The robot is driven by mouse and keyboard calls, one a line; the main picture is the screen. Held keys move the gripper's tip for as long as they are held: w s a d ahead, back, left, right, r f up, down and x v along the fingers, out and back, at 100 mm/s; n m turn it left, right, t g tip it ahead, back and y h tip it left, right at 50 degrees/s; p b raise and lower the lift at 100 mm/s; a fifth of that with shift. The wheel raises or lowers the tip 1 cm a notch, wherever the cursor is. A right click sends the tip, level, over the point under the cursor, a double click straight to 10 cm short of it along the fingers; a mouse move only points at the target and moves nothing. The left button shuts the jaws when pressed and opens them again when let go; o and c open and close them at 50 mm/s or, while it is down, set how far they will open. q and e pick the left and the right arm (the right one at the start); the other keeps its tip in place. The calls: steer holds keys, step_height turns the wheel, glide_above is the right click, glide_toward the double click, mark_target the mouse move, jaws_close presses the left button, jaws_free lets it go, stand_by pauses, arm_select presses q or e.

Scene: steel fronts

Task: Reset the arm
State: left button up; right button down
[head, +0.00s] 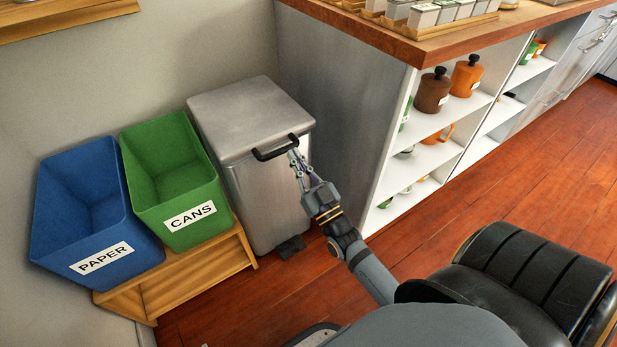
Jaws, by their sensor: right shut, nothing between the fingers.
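My right gripper (296,160) is shut and empty, with its fingertips beside the right end of the dark handle (276,150) of a steel pedal bin (262,190). I cannot tell whether the fingers touch the handle. My right arm (370,272) stretches from the lower middle up to the bin. The bin's lid (245,115) is down. My left gripper is not in view.
A blue PAPER bin (85,215) and a green CANS bin (172,175) stand on a low wooden stand (190,270) left of the steel bin. A counter (395,45) with open shelves (430,155) holding pots is at right.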

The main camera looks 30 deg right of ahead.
steer(key=v, duration=0.5)
steer(key=shift+s+f, duration=0.1)
steer(key=shift+f, duration=0.3)
